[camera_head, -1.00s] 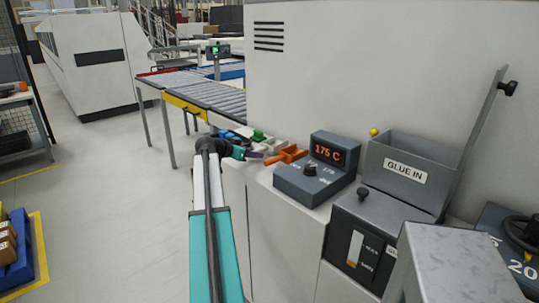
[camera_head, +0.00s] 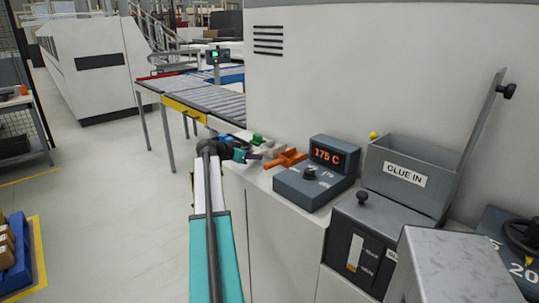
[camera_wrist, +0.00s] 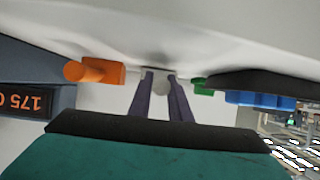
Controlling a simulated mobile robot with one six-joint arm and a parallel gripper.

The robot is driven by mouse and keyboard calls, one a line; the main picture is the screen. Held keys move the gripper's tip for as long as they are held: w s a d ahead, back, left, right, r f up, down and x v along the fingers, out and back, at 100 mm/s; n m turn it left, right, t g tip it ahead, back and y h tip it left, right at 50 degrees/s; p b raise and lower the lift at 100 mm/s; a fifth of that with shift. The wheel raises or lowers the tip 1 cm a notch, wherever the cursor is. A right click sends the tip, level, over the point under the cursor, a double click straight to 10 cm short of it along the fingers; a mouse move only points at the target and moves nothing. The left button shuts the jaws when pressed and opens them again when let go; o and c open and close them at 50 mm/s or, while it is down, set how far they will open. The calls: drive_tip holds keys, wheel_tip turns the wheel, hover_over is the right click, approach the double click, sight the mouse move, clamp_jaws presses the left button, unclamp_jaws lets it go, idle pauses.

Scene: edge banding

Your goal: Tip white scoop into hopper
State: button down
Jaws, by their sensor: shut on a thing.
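The grey hopper (camera_head: 408,178), labelled GLUE IN, stands open at the right in the head view, with its lid tilted up behind. My gripper (camera_head: 261,153) is far to its left, low over the counter among the coloured scoops. In the wrist view its two dark fingers (camera_wrist: 161,82) are shut on a pale grip, which I take as the white scoop (camera_wrist: 162,87). Most of that scoop is hidden or blends with the pale background. An orange scoop (camera_head: 286,158) lies just right of my gripper, also in the wrist view (camera_wrist: 96,71). A green scoop (camera_head: 258,139) is behind.
A temperature box (camera_head: 318,175) reading 175 C stands between my gripper and the hopper. A black knob (camera_head: 362,196) stands in front of the hopper. A blue scoop (camera_wrist: 262,100) is close in the wrist view. A roller conveyor (camera_head: 205,97) stands behind at left.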

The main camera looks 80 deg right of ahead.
drive_tip(key=shift+r+p, duration=0.5)
drive_tip(key=shift+r, duration=2.8)
